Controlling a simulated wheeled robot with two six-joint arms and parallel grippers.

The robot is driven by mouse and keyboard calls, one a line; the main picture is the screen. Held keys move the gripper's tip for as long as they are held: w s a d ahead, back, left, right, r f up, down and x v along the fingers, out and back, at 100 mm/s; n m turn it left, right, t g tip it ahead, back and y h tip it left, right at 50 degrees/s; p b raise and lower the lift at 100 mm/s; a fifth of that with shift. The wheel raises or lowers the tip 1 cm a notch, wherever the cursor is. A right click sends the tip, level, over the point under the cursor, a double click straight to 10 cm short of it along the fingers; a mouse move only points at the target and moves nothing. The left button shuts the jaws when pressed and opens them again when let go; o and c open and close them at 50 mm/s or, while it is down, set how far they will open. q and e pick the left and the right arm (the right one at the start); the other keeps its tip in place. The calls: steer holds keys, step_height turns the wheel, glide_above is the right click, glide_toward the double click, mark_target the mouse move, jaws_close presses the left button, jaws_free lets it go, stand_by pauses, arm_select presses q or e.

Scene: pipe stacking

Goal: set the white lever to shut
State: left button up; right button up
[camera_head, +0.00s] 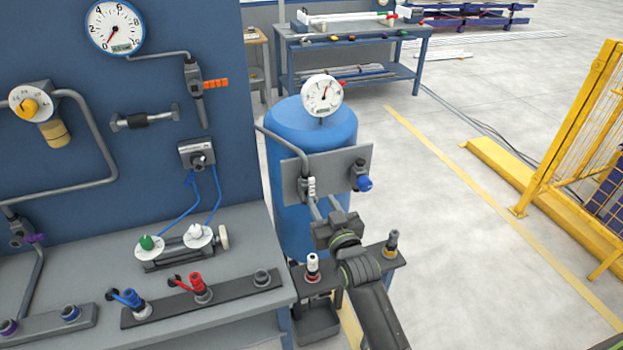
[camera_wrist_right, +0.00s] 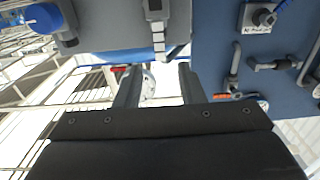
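The white lever (camera_head: 312,187) sits on a valve on the grey plate, at the lower end of a bent pipe in front of the blue tank. It also shows in the right wrist view (camera_wrist_right: 158,42), in line with the gap between the fingers and past their tips. My right gripper (camera_head: 323,203) is just below the lever in the head view. Its two fingers (camera_wrist_right: 159,82) are apart with nothing gripped between them. I cannot tell whether a fingertip touches the lever. My left gripper is in neither view.
A blue-knobbed valve (camera_head: 363,182) is on the same grey plate (camera_head: 345,162), to the right. The blue tank (camera_head: 290,132) with a gauge (camera_head: 321,95) stands behind. A workbench (camera_head: 240,220) with valves is at left. Open floor (camera_head: 480,260) lies at right, before a yellow fence (camera_head: 575,130).

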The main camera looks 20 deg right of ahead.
mark_target(313, 185)
steer(key=w, duration=0.9)
steer(key=shift+a+b, duration=0.15)
steer(key=shift+b, duration=0.25)
steer(key=shift+c, duration=0.2)
jaws_close()
